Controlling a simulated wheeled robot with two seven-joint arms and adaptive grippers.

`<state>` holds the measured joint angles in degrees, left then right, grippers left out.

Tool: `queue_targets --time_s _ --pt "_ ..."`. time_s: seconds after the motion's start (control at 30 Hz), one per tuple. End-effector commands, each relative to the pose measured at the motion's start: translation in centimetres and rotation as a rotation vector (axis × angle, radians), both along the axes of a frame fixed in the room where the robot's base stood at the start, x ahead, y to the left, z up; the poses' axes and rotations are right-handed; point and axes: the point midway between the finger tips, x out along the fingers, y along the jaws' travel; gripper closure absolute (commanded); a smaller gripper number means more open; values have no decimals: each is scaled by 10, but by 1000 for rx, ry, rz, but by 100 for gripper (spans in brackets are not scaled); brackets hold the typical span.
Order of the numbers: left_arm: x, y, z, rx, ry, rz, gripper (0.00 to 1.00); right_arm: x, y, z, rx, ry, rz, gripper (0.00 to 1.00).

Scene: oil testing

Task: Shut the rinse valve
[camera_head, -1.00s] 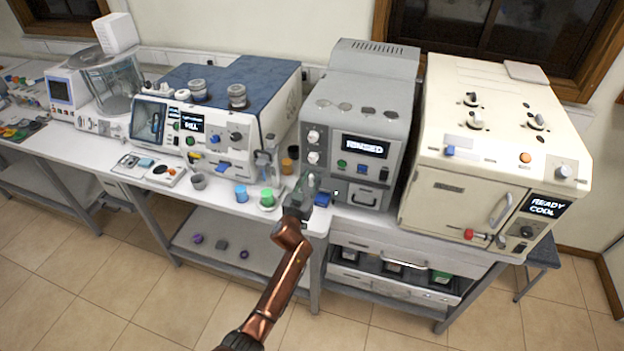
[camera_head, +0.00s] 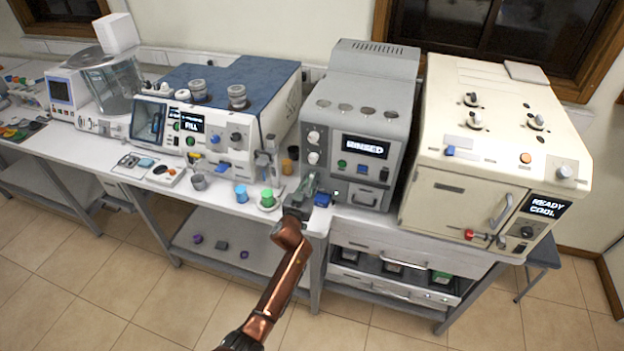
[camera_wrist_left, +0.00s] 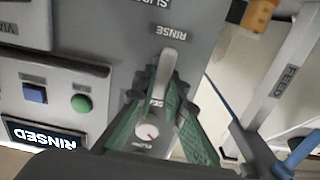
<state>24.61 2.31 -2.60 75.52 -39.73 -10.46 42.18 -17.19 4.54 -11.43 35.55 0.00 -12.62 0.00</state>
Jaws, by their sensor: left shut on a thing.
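The rinse valve's pale grey lever handle (camera_wrist_left: 166,70) is on the grey machine's front panel, beside the RINSE label, in the left wrist view. It lies nearly in line with the up-down direction of that picture, slightly tilted. My left gripper (camera_wrist_left: 165,92) has its green fingers shut on the lever. In the head view my left gripper (camera_head: 306,184) is at the lower left of the grey machine (camera_head: 362,100) and hides the valve. The machine's display (camera_head: 365,147) reads RINSED. My right gripper is not in view.
A blue block (camera_head: 322,200) is close to the right of my left gripper. A green-capped container (camera_head: 267,197) and a blue one (camera_head: 241,193) stand on the bench to its left. A cream oven (camera_head: 500,160) stands at right.

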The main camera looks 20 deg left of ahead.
Motion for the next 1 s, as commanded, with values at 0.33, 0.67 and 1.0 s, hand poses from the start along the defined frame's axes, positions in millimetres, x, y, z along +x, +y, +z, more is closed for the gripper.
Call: queue_targets --time_s 0.33,0.67,1.0 --pt "0 -3 -2 207 -6 -1 100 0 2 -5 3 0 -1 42" --pt "0 -7 -4 521 -18 -1 100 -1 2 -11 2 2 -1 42" --pt "0 -10 -7 845 -29 -1 100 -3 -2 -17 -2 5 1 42"
